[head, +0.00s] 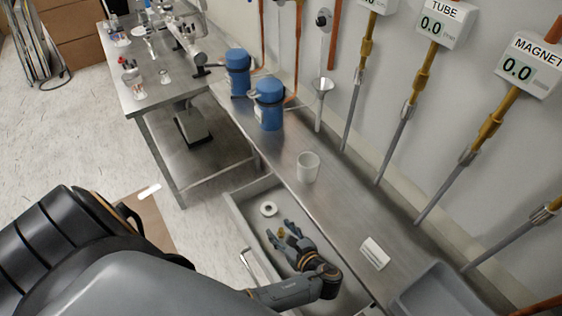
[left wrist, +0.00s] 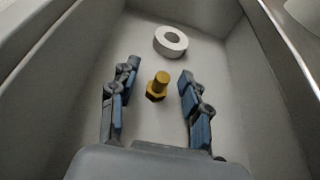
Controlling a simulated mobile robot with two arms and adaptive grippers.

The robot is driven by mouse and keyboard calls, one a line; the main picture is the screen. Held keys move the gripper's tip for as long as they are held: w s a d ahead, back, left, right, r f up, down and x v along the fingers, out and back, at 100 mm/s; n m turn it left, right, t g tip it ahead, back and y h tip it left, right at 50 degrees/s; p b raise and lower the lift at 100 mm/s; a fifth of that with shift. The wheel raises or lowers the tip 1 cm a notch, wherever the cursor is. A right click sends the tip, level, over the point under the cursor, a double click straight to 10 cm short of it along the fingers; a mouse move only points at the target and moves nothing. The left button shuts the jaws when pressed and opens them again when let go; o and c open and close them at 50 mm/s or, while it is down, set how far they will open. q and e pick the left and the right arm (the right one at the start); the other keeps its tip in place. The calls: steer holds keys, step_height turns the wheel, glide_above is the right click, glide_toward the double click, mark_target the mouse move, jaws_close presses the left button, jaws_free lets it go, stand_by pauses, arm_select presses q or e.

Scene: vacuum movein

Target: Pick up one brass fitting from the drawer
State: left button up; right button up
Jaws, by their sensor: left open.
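A brass fitting (left wrist: 158,85) lies on the floor of the open drawer (head: 238,212), and its hex end and narrower end both show in the left wrist view. In the head view the brass fitting (head: 281,232) is small, near the fingers of my left gripper (head: 283,232). My left gripper (left wrist: 154,86) is open inside the drawer, with one finger on each side of the fitting and a gap to each. A white ring (left wrist: 170,41) lies just beyond the fitting; it also shows in the head view (head: 268,209). My right gripper is not in view.
Drawer walls (left wrist: 262,75) stand close on both sides of the hand. A steel bench (head: 330,203) above it holds a white cup (head: 308,167), blue containers (head: 269,104) and a white block (head: 374,253). A grey tray (head: 440,290) is at lower right.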

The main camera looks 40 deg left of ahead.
arm_select(q)
steer(key=shift+w+a+f, duration=0.1)
steer(key=shift+a, duration=0.05)
jaws_close()
stand_by(0.4)
